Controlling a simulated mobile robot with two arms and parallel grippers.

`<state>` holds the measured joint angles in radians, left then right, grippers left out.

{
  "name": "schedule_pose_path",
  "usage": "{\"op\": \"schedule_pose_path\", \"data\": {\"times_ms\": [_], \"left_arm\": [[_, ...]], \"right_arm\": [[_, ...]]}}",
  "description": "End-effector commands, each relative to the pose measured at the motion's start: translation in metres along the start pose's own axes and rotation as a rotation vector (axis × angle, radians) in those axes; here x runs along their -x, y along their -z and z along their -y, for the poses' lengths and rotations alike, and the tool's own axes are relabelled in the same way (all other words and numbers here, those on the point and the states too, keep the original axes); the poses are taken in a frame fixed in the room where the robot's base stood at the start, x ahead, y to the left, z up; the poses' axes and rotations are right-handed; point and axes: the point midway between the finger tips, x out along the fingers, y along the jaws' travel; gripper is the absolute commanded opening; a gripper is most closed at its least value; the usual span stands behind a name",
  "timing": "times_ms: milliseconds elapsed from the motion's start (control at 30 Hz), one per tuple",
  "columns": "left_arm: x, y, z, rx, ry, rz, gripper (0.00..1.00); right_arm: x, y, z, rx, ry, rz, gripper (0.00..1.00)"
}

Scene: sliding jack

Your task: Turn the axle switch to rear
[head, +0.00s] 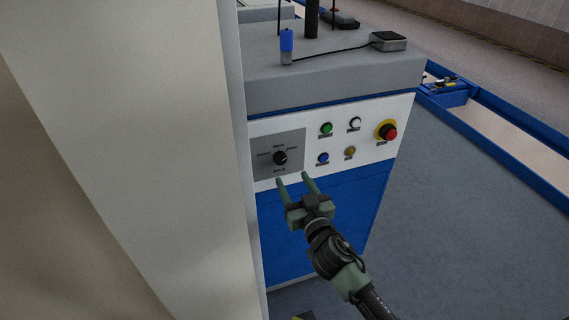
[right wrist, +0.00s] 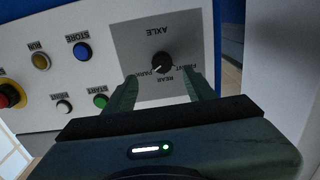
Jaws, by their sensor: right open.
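The axle switch (head: 280,157) is a small black rotary knob on a grey square plate on the white front panel of a cabinet. In the right wrist view the knob (right wrist: 161,61) appears upside down, with AXLE, FRONT, PARK and REAR printed around it. A small light mark shows near its lower left edge there; which label it points at is too small to tell. My right gripper (head: 292,178) is open and empty, with green fingers pointing at the panel just below the knob. In the wrist view its fingertips (right wrist: 160,80) frame the knob, apparently without touching it. My left gripper is not in view.
Green (head: 326,128), white (head: 354,124), blue (head: 323,158) and yellow (head: 349,152) buttons and a red emergency stop (head: 388,132) sit right of the switch. A large beige column (head: 130,130) blocks the left side. Grey floor (head: 470,230) is clear at right.

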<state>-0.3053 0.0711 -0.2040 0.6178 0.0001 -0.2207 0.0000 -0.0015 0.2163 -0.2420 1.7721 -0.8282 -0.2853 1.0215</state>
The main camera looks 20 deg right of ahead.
Motion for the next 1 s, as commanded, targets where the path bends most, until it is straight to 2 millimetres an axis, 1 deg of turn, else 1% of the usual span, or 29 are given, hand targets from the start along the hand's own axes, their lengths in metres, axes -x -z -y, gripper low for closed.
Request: {"op": "schedule_pose_path", "data": {"times_ms": [33, 100, 300, 433, 600, 833, 867, 900, 967, 1000], "left_arm": [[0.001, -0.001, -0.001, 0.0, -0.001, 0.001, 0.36], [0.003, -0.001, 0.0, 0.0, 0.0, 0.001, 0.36], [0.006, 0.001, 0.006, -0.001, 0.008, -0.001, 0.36], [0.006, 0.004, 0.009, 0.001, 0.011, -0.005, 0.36], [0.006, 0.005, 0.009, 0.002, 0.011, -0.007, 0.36], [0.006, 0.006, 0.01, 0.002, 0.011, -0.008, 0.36], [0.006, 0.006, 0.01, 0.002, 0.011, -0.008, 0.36], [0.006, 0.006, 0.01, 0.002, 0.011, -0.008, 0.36], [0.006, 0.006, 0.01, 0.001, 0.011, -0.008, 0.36], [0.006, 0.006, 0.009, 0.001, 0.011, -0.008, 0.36]], "right_arm": [[-0.005, 0.004, 0.0, 0.0, 0.001, -0.007, 0.55], [-0.015, 0.005, 0.0, -0.001, 0.001, -0.008, 0.55], [-0.048, 0.004, 0.001, -0.001, 0.0, -0.006, 0.55], [-0.064, 0.003, 0.001, -0.001, 0.0, -0.004, 0.55], [-0.074, 0.002, 0.001, -0.001, 0.001, -0.004, 0.55], [-0.075, 0.002, 0.001, -0.001, 0.001, -0.003, 0.55], [-0.075, 0.002, 0.001, -0.001, 0.001, -0.003, 0.52], [-0.075, 0.002, 0.001, -0.001, 0.001, -0.003, 0.41], [-0.075, 0.002, 0.001, -0.001, 0.001, -0.003, 0.24], [-0.075, 0.002, 0.001, -0.001, 0.001, -0.003, 0.13]]}}
